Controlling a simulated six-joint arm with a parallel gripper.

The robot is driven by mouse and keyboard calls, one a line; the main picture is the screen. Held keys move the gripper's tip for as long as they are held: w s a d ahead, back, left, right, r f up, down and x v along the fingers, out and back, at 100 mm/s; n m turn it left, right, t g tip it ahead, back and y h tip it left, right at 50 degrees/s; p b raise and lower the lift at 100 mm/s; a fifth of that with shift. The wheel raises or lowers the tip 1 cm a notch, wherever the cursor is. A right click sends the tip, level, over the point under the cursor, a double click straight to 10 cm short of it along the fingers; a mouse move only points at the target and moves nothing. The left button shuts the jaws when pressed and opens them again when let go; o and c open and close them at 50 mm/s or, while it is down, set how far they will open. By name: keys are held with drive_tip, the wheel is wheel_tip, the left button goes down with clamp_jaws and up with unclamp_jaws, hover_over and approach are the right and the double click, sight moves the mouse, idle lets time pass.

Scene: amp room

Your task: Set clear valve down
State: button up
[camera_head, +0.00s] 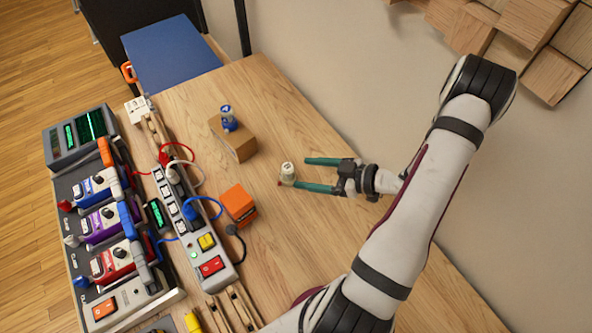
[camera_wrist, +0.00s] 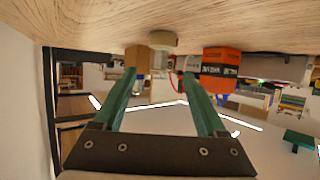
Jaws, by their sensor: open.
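The clear valve (camera_head: 288,170) looks like a small pale, cream-topped cylinder. It stands upright on the wooden table, just off the tips of my gripper (camera_head: 300,173). My gripper is open, its two green fingers spread with nothing held between them. In the wrist view, which is upside down, the valve's pale round end (camera_wrist: 162,41) shows against the table, centred beyond the gap between the fingertips (camera_wrist: 160,76). The lower finger's tip lies close beside the valve in the head view; I cannot tell whether they touch.
A blue valve (camera_head: 228,118) stands on a brown box (camera_head: 235,142) at the upper left. An orange box (camera_head: 238,205) sits left of the clear valve. A power strip (camera_head: 190,215) with cables and an amp rack (camera_head: 105,220) line the left edge. The table (camera_head: 290,270) is bare below the gripper.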

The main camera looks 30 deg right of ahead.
drive_tip(key=v, duration=0.2)
drive_tip(key=shift+s+d+r, duration=0.1)
drive_tip(key=shift+s+d, duration=0.05)
drive_tip(key=shift+d, duration=0.1)
drive_tip(key=w+d+h, duration=0.1)
drive_tip(key=w+d+r+m+g+h, duration=0.1)
drive_tip(key=w+d+h, duration=0.1)
drive_tip(key=w+d+r+h, duration=0.1)
drive_tip(key=w+d+h, duration=0.1)
drive_tip(key=shift+w+m, duration=0.25)
drive_tip(key=shift+m, duration=0.15)
wheel_tip(320, 180, up, 9)
drive_tip(key=m+g+h, duration=0.4)
drive_tip(key=m+h, duration=0.1)
drive_tip(key=h, duration=0.2)
drive_tip(key=s+a+r+m+g+y, duration=0.3)
drive_tip(key=s+a, duration=0.7)
drive_tip(key=a, duration=0.2)
drive_tip(key=s+a+r+m+g+y, duration=0.3)
drive_tip(key=s+a, duration=0.7)
drive_tip(key=a, duration=0.3)
drive_tip(key=shift+s+a, duration=0.15)
drive_tip(key=shift+a, duration=0.1)
